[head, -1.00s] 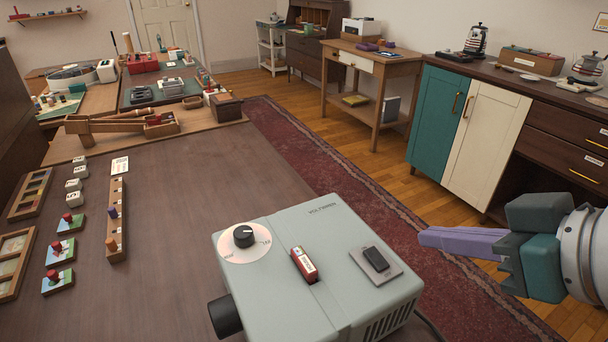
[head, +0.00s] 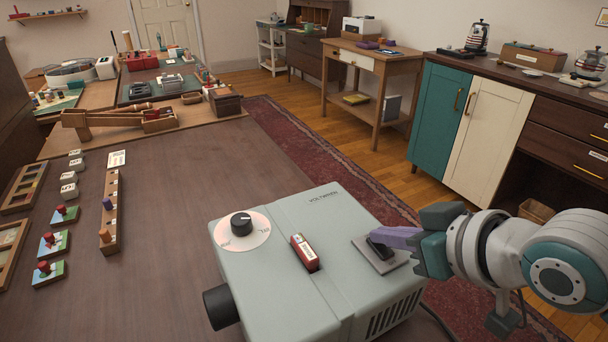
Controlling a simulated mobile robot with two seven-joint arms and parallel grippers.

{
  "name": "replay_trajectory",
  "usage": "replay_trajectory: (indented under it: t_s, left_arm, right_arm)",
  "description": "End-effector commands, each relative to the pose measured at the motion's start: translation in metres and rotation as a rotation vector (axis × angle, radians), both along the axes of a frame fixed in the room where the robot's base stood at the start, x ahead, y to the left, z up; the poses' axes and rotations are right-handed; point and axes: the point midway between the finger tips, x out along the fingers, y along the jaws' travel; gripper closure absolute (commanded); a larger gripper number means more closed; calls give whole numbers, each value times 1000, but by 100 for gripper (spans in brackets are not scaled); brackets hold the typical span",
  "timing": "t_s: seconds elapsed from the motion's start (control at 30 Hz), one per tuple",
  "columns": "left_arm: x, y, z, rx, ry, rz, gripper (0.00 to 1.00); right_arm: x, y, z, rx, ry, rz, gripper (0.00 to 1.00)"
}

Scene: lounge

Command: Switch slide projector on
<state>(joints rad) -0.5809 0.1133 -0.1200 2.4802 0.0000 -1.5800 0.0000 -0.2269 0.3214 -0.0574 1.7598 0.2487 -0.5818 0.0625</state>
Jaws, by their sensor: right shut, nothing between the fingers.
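The slide projector (head: 275,284) is a pale grey-green box at the front of the brown table, with its dark lens at the left. On its top are a black knob on a round dial (head: 242,228), a small red block with a white label (head: 305,253), and a black rocker switch (head: 377,248) on a grey plate (head: 391,265). My right gripper (head: 378,237) is shut, its purple fingers pointing left, with the tips at the switch and partly covering it. I cannot tell whether they press it. My left gripper is not in view.
A wooden peg strip (head: 112,190) and small picture blocks (head: 54,242) lie on the table's left. A wooden ramp (head: 95,122) stands farther back. The table (head: 175,230) is bare left of the projector. A teal and white cabinet (head: 485,140) stands beyond the red rug.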

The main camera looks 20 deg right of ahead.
Motion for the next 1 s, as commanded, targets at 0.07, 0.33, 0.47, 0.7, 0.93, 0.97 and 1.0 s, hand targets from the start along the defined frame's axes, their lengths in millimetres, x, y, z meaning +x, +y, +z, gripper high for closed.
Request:
replay_trajectory:
  t_s: [0.07, 0.33, 0.47, 0.7, 0.93, 0.97, 1.0]
  left_arm:
    - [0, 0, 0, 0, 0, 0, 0]
    - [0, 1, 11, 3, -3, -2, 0]
    - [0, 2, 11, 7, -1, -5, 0]
    - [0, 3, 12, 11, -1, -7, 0]
    - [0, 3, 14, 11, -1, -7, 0]
    - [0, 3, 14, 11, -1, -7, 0]
    - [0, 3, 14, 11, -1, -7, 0]
  right_arm:
    - [0, 0, 0, 0, 0, 0, 100]
    - [2, 0, -4, -3, 51, 0, 100]
    - [2, 0, -3, -3, 51, -1, 100]
    - [8, 1, -1, -2, 49, 0, 100]
    - [17, 1, 2, -2, 49, 0, 100]
    - [17, 1, 2, -2, 49, 0, 100]
    - [18, 1, 2, -2, 49, 0, 100]
